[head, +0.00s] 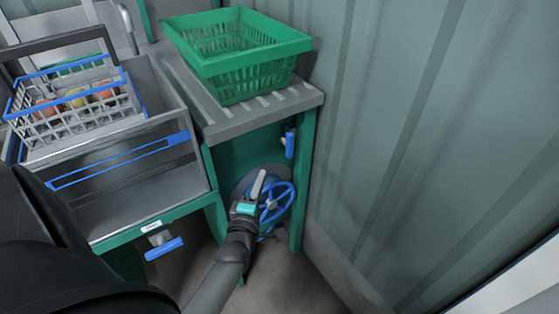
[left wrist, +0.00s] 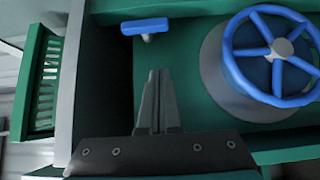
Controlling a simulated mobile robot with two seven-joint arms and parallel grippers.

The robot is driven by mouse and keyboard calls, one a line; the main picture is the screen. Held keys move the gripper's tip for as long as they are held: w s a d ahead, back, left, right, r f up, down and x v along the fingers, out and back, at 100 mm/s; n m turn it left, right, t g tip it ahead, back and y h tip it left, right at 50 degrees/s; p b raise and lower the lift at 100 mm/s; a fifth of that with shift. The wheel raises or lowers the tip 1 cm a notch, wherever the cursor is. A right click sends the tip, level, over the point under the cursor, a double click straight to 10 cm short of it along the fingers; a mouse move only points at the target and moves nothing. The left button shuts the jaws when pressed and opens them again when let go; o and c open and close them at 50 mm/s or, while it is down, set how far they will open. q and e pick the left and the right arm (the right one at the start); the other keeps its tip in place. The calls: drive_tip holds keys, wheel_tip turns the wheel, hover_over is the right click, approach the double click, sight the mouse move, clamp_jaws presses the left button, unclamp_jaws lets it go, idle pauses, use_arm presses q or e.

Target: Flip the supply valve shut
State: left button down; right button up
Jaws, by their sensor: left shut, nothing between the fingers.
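A blue lever handle (head: 290,143) hangs upright on the green panel under the slatted shelf; in the left wrist view this lever (left wrist: 145,26) lies across the top. A blue handwheel (head: 276,203) sits lower on the panel, and also at the right of the left wrist view (left wrist: 275,55). A second blue lever (head: 163,248) is under the sink. No readable label shows which one is the supply valve. My left gripper (head: 258,185) is shut and empty in front of the panel, close to the handwheel and below the upper lever. My right gripper is out of view.
A green crate (head: 240,52) stands on the slatted shelf (head: 220,118). A wire basket (head: 72,108) with tomatoes sits at the sink (head: 150,190). Green legs flank the panel, and a corrugated wall (head: 420,130) closes off the right.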

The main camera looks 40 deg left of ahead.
sight(290, 145)
use_arm(q)
drive_tip(key=w+b, duration=0.3)
drive_tip(key=w, duration=0.6)
drive_tip(key=shift+w+a, duration=0.15)
drive_tip(key=shift+a, duration=0.25)
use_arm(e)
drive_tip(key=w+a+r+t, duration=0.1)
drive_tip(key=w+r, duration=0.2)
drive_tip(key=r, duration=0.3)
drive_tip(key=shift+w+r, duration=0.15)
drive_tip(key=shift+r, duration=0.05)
use_arm(q)
drive_tip(key=shift+f, duration=0.1)
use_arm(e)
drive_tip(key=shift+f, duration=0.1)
